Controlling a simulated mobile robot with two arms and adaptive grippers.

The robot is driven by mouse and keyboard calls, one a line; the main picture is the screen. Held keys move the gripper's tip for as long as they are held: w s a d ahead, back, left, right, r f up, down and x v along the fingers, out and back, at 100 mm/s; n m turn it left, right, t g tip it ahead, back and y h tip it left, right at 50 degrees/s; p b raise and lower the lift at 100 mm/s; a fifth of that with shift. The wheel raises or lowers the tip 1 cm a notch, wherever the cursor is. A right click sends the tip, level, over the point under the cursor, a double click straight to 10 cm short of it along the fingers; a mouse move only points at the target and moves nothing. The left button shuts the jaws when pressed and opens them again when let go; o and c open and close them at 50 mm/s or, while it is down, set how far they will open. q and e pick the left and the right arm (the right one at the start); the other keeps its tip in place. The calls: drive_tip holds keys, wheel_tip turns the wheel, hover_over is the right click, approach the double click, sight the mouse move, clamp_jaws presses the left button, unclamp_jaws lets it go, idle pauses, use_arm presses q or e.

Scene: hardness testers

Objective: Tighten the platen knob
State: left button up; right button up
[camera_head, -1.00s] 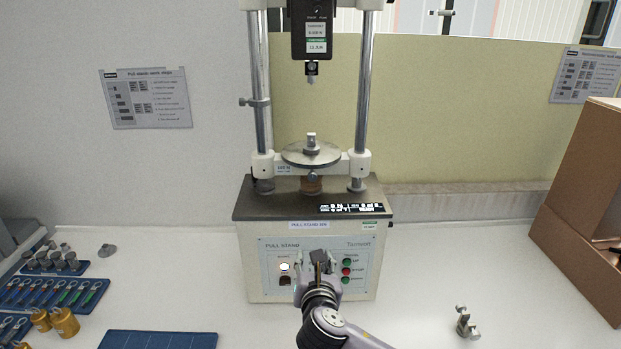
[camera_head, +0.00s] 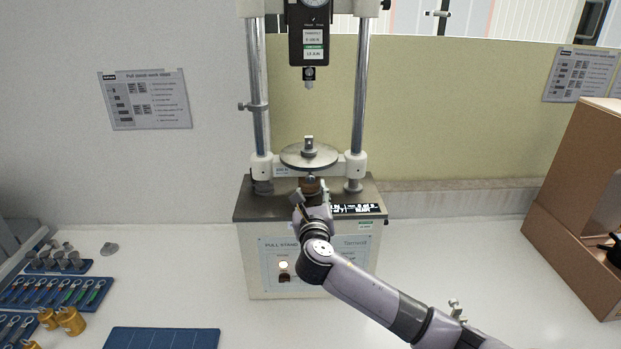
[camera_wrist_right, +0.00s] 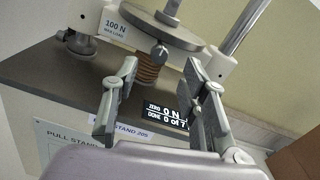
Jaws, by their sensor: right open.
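The pull stand (camera_head: 269,255) stands on the table with a round metal platen (camera_head: 309,154) on its crossbar. A small grey knob (camera_wrist_right: 159,51) shows just below the platen in the right wrist view, in front of a brown ribbed column (camera_wrist_right: 149,70). In the head view the knob (camera_head: 311,179) sits just above my right gripper. My right gripper (camera_head: 312,195) is open and empty, in front of the column. In the right wrist view its fingers (camera_wrist_right: 161,72) stand apart on either side of the knob's line, not closed on it. My left gripper is out of view.
A small display (camera_wrist_right: 168,114) sits on the stand's top, right of the column. Two upright posts (camera_head: 359,100) flank the platen, with a force gauge (camera_head: 311,35) above. Tool trays (camera_head: 55,291) lie left, a blue mat (camera_head: 160,338) in front, a brown box (camera_head: 575,200) right.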

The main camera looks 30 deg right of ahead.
sight(310, 180)
drive_tip(key=shift+p+x, duration=0.5)
drive_tip(key=shift+x, duration=2.15)
clamp_jaws()
